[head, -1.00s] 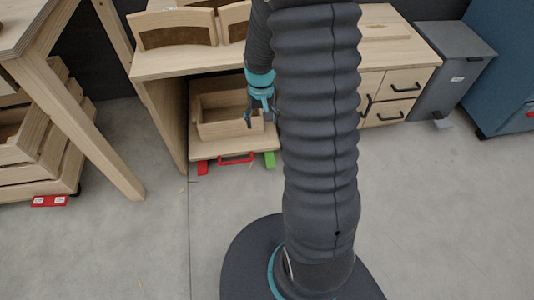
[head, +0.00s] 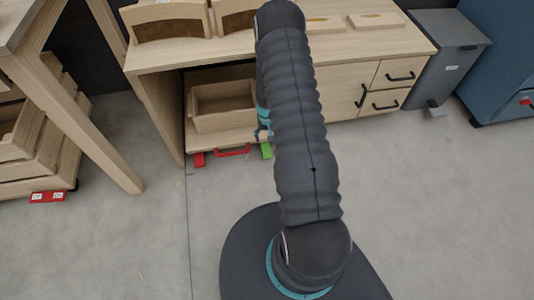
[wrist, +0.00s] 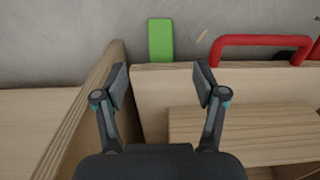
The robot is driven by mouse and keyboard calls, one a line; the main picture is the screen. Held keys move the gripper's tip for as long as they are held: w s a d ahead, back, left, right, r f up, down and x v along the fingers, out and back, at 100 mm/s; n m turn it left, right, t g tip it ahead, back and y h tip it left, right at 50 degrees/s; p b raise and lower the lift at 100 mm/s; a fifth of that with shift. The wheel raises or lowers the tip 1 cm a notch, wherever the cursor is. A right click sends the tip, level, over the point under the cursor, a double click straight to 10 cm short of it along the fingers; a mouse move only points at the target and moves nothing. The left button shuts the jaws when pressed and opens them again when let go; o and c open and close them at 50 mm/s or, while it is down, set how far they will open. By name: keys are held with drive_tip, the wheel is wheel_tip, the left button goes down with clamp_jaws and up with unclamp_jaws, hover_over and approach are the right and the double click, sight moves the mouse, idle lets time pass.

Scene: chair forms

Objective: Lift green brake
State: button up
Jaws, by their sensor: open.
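The green brake (head: 266,150) is a small flat tab at the front right of a low wooden trolley (head: 222,140) under the workbench. In the wrist view the green brake (wrist: 160,40) sticks out past the trolley's edge over the grey floor. My gripper (wrist: 160,85) is open and empty in the wrist view. Its two fingers are apart, with the green brake beyond the gap between them. In the head view my gripper (head: 262,130) is just above the green brake, partly hidden behind my arm.
A red handle (head: 232,152) and a red tab (head: 199,160) sit on the trolley's front. A wooden box (head: 222,105) stands on the trolley. The workbench top (head: 190,52) is above, with drawers (head: 388,98) at right. The floor in front is clear.

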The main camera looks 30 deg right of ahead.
sight(267, 154)
wheel_tip(267, 154, down, 14)
drive_tip(key=shift+r, duration=0.25)
idle(0.3)
clamp_jaws()
